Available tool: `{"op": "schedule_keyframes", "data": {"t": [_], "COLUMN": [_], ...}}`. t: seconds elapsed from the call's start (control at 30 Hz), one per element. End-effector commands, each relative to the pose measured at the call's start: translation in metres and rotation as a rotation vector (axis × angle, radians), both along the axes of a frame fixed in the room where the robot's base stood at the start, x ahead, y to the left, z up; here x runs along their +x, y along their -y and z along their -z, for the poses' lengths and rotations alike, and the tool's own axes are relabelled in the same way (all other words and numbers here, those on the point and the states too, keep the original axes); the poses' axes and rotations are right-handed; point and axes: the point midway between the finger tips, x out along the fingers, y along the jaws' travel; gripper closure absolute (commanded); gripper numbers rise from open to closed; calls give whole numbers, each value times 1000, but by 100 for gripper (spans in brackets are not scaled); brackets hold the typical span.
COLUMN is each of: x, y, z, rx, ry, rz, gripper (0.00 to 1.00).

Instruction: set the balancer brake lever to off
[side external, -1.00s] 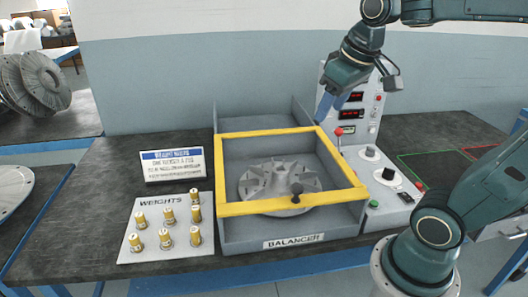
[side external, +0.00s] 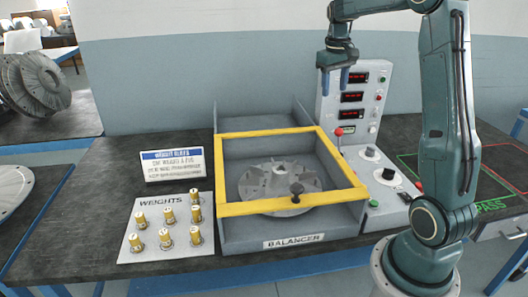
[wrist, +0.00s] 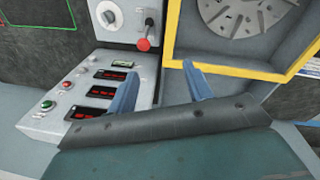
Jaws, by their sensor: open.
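The brake lever, a thin stem with a red ball knob (side external: 339,132), stands roughly upright on the console beside the right edge of the balancer's yellow guard frame (side external: 361,178). In the wrist view, the red knob (wrist: 143,45) shows ahead of the fingers, with its slotted mount above it. Any on or off marking is too small to read. My gripper (side external: 335,83) points down with its blue fingers apart and empty. It is above and behind the knob, in front of the display panel, touching nothing. Its open fingers also show in the wrist view (wrist: 162,76).
The grey balancer (side external: 293,242) holds a bladed rotor (side external: 262,186) under the guard frame. The console has a black dial (side external: 388,174), buttons and a display panel (side external: 378,95) rising behind. A weights board (side external: 150,240) and a sign (side external: 173,164) stand left.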

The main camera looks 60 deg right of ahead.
Motion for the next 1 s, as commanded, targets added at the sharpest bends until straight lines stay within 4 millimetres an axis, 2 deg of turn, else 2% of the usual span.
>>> {"op": "schedule_keyframes", "data": {"t": [0.03, 0.1, 0.3, 0.67, 0.87, 1.0], "x": [-1, -2, -5, -6, -7, -8], "y": [14, 28, 49, 52, 53, 54], "z": [8, 15, 26, 31, 45, 62], "rx": [9, 18, 32, 34, 36, 37], "ry": [-12, -26, -42, -46, -47, -48], "rz": [19, 36, 61, 64, 64, 64], "gripper": [49, 49, 49, 49, 49, 49]}}
